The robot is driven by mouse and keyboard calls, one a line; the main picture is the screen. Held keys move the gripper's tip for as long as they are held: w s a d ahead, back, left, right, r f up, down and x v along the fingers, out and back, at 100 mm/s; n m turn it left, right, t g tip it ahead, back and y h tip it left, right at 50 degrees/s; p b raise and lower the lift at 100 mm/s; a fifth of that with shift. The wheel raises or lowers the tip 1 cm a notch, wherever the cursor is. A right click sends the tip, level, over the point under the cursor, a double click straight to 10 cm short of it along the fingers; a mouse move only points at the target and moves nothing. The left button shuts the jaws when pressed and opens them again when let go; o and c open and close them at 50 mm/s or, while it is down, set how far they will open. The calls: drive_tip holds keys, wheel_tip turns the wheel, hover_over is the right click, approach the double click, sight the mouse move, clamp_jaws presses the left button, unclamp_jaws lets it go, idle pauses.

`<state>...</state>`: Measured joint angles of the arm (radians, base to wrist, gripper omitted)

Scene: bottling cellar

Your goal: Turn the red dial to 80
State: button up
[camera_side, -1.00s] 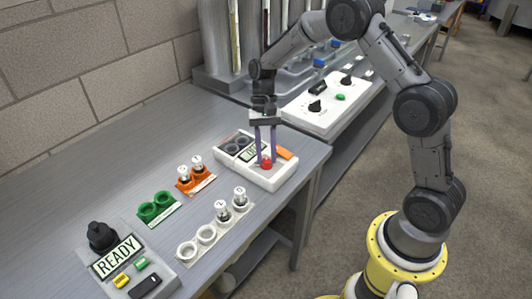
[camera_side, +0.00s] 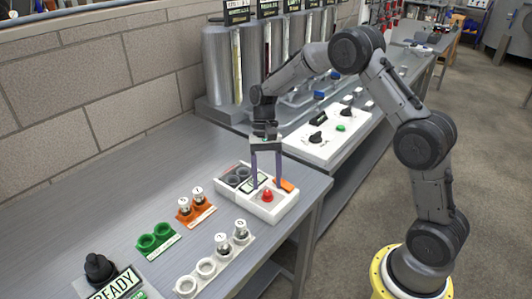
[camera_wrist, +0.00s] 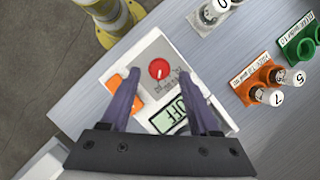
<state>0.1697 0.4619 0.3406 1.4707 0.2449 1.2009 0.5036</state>
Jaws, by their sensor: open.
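The red dial (camera_side: 267,196) sits on the front part of a white box (camera_side: 262,211) near the table's right edge. In the wrist view the red dial (camera_wrist: 159,69) is in plain sight, with a small pale mark on it and fine print beside it that I cannot read. My gripper (camera_side: 266,186) points down over the box, open and empty. In the wrist view its fingers (camera_wrist: 160,80) stand on either side of the dial, apart from it.
An orange piece (camera_side: 284,184) lies at the box's right side. Orange (camera_side: 195,212), green (camera_side: 157,239) and white (camera_side: 213,262) holders, some with numbered vials, stand to the left. A white control panel (camera_side: 320,152) is behind.

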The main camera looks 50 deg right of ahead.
drive_tip(key=v, duration=1.2)
drive_tip(key=shift+a+r, duration=0.15)
drive_tip(key=shift+a, duration=0.05)
